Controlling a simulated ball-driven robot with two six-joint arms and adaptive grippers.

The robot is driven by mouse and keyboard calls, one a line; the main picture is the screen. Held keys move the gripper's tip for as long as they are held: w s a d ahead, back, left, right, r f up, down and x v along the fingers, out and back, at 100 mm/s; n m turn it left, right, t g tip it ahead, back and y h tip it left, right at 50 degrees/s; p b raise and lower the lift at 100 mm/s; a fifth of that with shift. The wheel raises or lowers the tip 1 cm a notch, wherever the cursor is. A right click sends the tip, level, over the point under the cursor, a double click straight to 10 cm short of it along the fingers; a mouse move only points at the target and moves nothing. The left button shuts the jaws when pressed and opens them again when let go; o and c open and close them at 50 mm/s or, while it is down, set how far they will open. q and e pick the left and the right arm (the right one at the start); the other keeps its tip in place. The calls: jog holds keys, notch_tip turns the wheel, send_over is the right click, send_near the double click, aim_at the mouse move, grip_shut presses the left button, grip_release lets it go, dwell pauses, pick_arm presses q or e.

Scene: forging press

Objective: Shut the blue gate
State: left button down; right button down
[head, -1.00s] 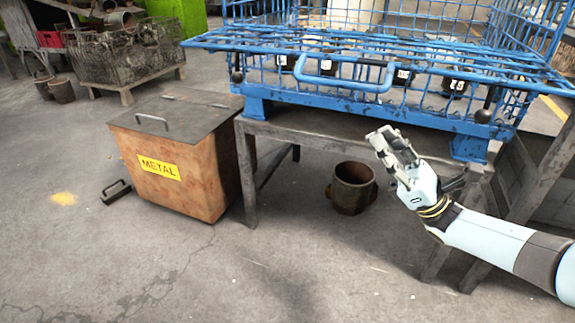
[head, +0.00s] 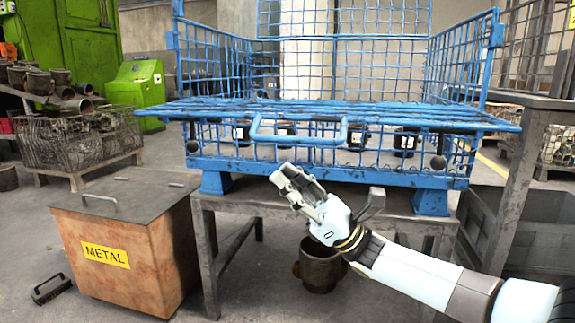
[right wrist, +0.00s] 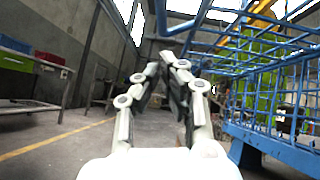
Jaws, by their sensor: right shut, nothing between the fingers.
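The blue gate (head: 400,113) is the hinged front panel of a blue wire cage (head: 205,165) on a grey metal table. It is folded down and lies about level, sticking out toward me, with a blue loop handle (head: 300,140) at its front edge. My right gripper (head: 285,175) is shut and empty, below the handle and in front of the cage's lower front, apart from the gate. In the right wrist view, the right gripper's fingertips (right wrist: 165,62) meet, with the cage's blue mesh (right wrist: 285,115) to the right. My left gripper is not in view.
A rusty box labelled METAL (head: 135,250) stands left of the table (head: 207,250). A rusty pot (head: 318,268) is under the table. Black parts (head: 405,140) sit inside the cage. Grey crates (head: 520,235) stand at the right. A wire bin (head: 75,145) is farther back left.

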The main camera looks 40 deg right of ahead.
jog(key=shift+s+a+r, duration=0.1)
jog(key=shift+s+r, duration=0.1)
jog(key=shift+r, duration=0.65)
jog(key=shift+s+a+r, duration=0.1)
jog(key=shift+s+r, duration=0.05)
jog(key=shift+r, duration=0.65)
